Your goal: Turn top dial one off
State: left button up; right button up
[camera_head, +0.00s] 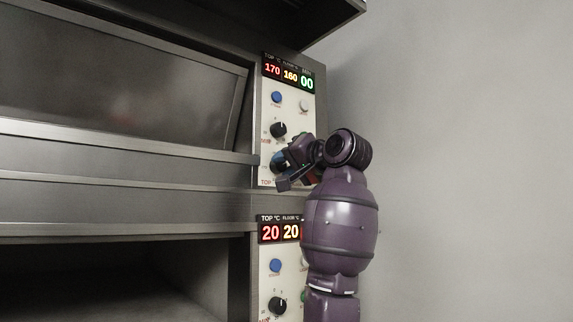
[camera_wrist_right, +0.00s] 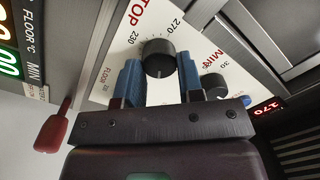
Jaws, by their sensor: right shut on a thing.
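The upper oven's pale control panel (camera_head: 291,113) carries a black dial (camera_head: 278,130) that stands clear above my right gripper (camera_head: 284,168). In the wrist view, the black dial (camera_wrist_right: 158,58) beside the "TOP" lettering sits between the two blue finger pads of my right gripper (camera_wrist_right: 158,78), which is shut on it. A white index mark shows near the dial's edge. The upper display (camera_head: 288,74) reads 170, 160 and 00. My left gripper is not in view.
A blue button (camera_head: 277,97) and a white button (camera_head: 304,106) sit above the dials. Another black dial (camera_wrist_right: 214,87) is close beside my right finger. A red handle (camera_wrist_right: 54,128) stands out at the left. The lower oven display (camera_head: 281,232) shows 20 and 20. Bare wall lies right.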

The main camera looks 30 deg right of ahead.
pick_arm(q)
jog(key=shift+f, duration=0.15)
pick_arm(e)
jog(key=shift+n, duration=0.3)
jog(key=shift+n+b, duration=0.6)
jog(key=shift+n, duration=0.3)
jog(key=n, duration=0.2)
jog(key=shift+n, duration=0.3)
jog(key=n, duration=0.3)
jog(key=shift+r, duration=0.1)
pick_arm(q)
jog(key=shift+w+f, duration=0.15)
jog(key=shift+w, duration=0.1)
pick_arm(e)
jog(key=shift+a+n+h, duration=0.1)
jog(key=shift+n+h, duration=0.3)
jog(key=shift+n, duration=1.3)
jog(key=o, duration=0.9)
jog(key=shift+s, duration=0.15)
